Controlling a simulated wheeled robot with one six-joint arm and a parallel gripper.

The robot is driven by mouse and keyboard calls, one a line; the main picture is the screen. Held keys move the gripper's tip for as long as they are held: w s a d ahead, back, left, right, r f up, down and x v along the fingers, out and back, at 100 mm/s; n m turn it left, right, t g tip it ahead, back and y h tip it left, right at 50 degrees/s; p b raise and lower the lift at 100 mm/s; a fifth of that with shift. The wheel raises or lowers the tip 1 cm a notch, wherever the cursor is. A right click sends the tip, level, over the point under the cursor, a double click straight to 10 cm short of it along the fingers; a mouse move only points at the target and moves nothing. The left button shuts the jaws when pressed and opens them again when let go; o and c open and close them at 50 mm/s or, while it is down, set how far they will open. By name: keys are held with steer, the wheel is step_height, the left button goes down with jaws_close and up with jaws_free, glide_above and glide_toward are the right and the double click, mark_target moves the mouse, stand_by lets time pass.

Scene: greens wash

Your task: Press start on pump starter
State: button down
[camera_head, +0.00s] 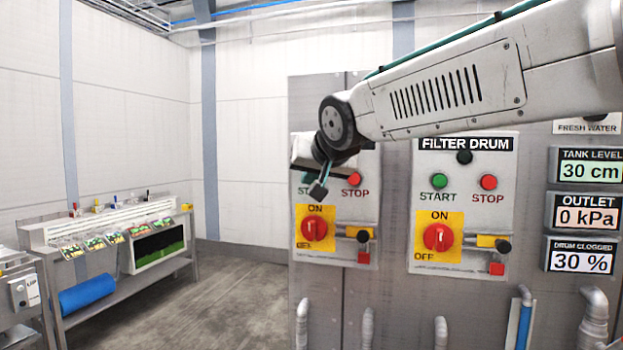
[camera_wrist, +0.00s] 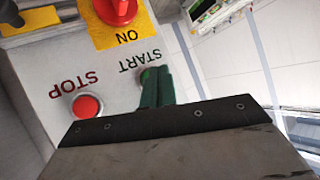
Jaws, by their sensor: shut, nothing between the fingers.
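The left starter panel (camera_head: 335,262) is on the grey cabinet; my gripper (camera_head: 319,188) covers its title, so I cannot read it as the pump starter. Its green START button (camera_wrist: 148,73) shows in the wrist view, partly covered by my shut fingers (camera_wrist: 158,88). The fingertips are at the button; I cannot tell whether they touch it. The red STOP button (camera_head: 354,179) is to its right, and shows in the upside-down wrist view (camera_wrist: 86,106). The red rotary switch (camera_head: 314,229) below stands at ON.
The FILTER DRUM panel (camera_head: 464,205), with its own START and STOP buttons, is to the right. Displays (camera_head: 590,167) are at the far right. Pipes (camera_head: 440,333) stick out below the panels. A bench (camera_head: 75,285) stands at the left, with clear floor between.

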steer(key=shift+w, duration=0.1)
stand_by(0.5)
steer(key=shift+w+d, duration=0.15)
steer(key=shift+w, duration=0.15)
steer(key=shift+w+d, duration=0.2)
steer(key=shift+w, duration=0.2)
stand_by(0.6)
stand_by(0.4)
steer(key=shift+s+a, duration=0.35)
steer(key=shift+s, duration=0.45)
steer(key=s, duration=0.1)
steer(key=s+a, duration=0.1)
steer(key=s, duration=0.2)
steer(key=shift+s+a, duration=0.35)
